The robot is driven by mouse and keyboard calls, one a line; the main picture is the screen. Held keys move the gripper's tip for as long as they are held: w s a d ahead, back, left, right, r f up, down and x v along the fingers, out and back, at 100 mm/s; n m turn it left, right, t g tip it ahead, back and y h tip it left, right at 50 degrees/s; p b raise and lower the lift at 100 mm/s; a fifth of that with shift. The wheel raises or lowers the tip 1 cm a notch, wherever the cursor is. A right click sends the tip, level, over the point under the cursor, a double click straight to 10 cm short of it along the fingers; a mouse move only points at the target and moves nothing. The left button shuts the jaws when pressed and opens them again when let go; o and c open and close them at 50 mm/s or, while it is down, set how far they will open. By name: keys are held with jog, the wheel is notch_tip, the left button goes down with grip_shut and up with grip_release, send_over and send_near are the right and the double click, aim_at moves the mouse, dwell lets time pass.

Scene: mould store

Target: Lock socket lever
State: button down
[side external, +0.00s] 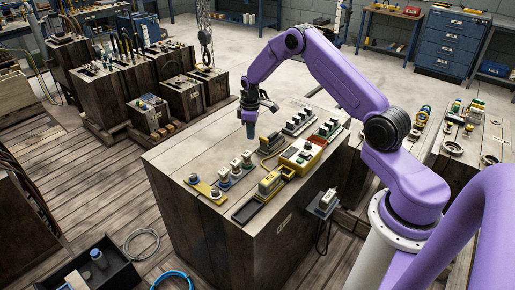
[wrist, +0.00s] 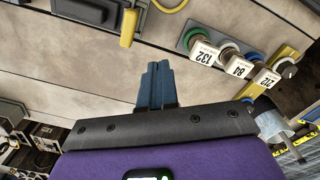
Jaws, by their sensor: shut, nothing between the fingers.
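In the side view a yellow connector block (side external: 270,183) sits by a black base near the crate's front edge. I cannot tell which fitting is the task's socket, or its lever position.
Tagged round plugs (wrist: 202,52) stand in a row to the right in the wrist view. The crate top (side external: 190,150) also bears a yellow control box (side external: 301,153) and switch rows (side external: 300,121). A grey box (side external: 323,204) hangs on its side. The crate's left corner is bare.

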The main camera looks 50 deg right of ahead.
jog(key=shift+r, duration=1.95)
jog(key=s+a+r+n, duration=0.1)
jog(key=s+a+r, duration=0.45)
jog(key=a, duration=0.35)
jog(key=s+a+r+n, duration=0.1)
jog(key=s+a+r, duration=0.4)
jog(key=a, duration=0.4)
jog(key=s+a+r+n, duration=0.1)
jog(key=s+a+r, duration=0.2)
jog(key=s, duration=0.3)
jog(key=s+a+r+n, duration=0.1)
jog(key=s+a+r, duration=0.15)
jog(key=s, duration=0.45)
jog(key=s+d+n, duration=0.2)
jog(key=s, duration=1.5)
jog(key=shift+d+r+n, duration=0.2)
jog(key=shift+r+n, duration=0.1)
jog(key=shift+r, duration=0.15)
